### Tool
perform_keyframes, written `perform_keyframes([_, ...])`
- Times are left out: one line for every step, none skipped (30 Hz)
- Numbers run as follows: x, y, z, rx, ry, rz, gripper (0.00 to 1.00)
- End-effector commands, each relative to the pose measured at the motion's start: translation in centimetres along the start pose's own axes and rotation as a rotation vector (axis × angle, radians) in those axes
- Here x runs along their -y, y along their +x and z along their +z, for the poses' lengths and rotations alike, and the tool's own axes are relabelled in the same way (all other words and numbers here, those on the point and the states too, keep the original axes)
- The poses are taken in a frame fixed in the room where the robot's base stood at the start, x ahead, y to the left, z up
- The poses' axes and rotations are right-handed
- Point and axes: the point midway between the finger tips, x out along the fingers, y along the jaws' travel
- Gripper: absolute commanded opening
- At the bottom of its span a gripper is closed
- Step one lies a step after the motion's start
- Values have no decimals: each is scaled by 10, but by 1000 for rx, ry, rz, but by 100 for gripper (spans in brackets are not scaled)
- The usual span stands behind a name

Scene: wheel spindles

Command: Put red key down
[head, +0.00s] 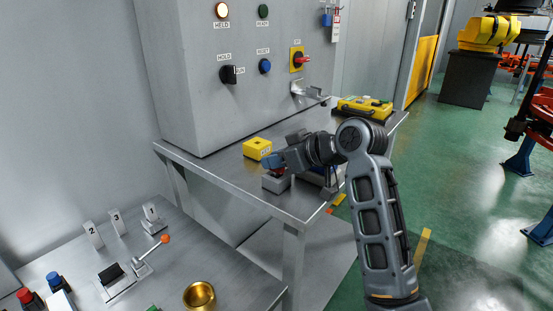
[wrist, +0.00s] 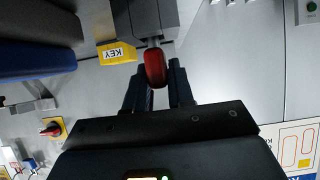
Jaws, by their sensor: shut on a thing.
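My gripper (wrist: 158,80) is shut on the red key (wrist: 155,67) in the wrist view. The key's rounded red handle sits between the two dark fingertips, and its far end meets or overlaps a dark grey block. In the head view my gripper (head: 274,163) is low over the steel table (head: 225,172), right above a small grey block (head: 276,182). I cannot tell whether the key touches the block. A yellow box (head: 257,148) stands just behind; its KEY label shows in the wrist view (wrist: 117,53).
A yellow case (head: 363,107) lies at the table's far end. A dark block (head: 320,177) sits right of the gripper, partly behind my arm. The grey cabinet (head: 240,85) has a red-handled switch (head: 300,59). A lower bench (head: 215,268) holds a brass cup (head: 199,295) and a lever.

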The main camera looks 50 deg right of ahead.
Motion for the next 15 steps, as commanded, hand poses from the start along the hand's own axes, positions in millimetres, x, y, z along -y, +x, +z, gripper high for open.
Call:
perform_keyframes([0,0,0,0,0,0,0])
perform_keyframes([0,0,0,0,0,0,0])
perform_keyframes([0,0,1,0,0,0,0])
perform_keyframes([0,1,2,0,0,0,0])
perform_keyframes([0,1,3,0,1,0,0])
perform_keyframes([0,1,2,0,0,0,26])
perform_keyframes([0,1,2,0,0,0,29])
perform_keyframes([0,1,2,0,0,0,32])
perform_keyframes([0,1,2,0,0,0,36])
perform_keyframes([0,1,2,0,0,0,39])
perform_keyframes([0,1,2,0,0,0,42])
perform_keyframes([0,1,2,0,0,0,46])
perform_keyframes([0,1,2,0,0,0,48])
perform_keyframes([0,1,2,0,0,0,48])
perform_keyframes([0,1,2,0,0,0,48])
